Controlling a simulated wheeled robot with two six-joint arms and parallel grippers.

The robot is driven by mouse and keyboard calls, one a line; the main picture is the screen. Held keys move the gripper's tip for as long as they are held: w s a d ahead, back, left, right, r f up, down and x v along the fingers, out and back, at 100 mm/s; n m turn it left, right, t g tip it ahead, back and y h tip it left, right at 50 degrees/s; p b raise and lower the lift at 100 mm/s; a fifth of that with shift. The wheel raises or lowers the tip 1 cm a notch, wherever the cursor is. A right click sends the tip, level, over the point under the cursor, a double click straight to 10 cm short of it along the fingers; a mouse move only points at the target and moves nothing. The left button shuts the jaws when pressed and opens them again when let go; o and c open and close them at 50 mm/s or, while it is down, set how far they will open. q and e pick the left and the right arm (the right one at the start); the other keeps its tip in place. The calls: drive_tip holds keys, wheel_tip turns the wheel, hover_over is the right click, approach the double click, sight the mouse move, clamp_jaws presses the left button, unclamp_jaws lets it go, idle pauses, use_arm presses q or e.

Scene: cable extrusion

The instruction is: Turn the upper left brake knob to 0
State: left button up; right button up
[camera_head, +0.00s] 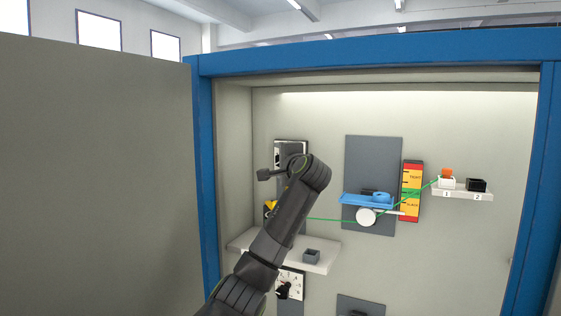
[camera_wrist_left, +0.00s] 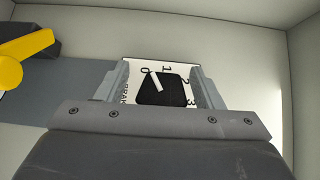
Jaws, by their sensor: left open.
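The upper left brake knob (camera_wrist_left: 170,92) is black with a white pointer line, on a white dial plate (camera_wrist_left: 133,66) marked 0, 1, 2 and 3. In the left wrist view the pointer points close to 0, slightly toward 1. My left gripper (camera_wrist_left: 162,92) is open, with one finger on each side of the knob; I cannot tell whether they touch it. In the head view my left arm reaches up to the upper left grey panel (camera_head: 291,147) and its wrist hides the knob and the fingertips. My right gripper is not in view.
A yellow part (camera_wrist_left: 20,55) sits beside the dial. To the right, a green cable (camera_head: 409,194) runs past a white wheel (camera_head: 366,217).

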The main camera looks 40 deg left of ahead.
use_arm(q)
drive_tip(key=shift+d, duration=0.1)
drive_tip(key=shift+s+d+b, duration=0.2)
drive_tip(key=shift+d+b, duration=0.1)
drive_tip(key=shift+d, duration=0.05)
drive_tip(key=b+v, duration=0.6)
drive_tip(key=v, duration=1)
drive_tip(key=shift+s+d+b, duration=0.2)
drive_tip(key=shift+b, duration=0.15)
drive_tip(key=shift+f, duration=0.15)
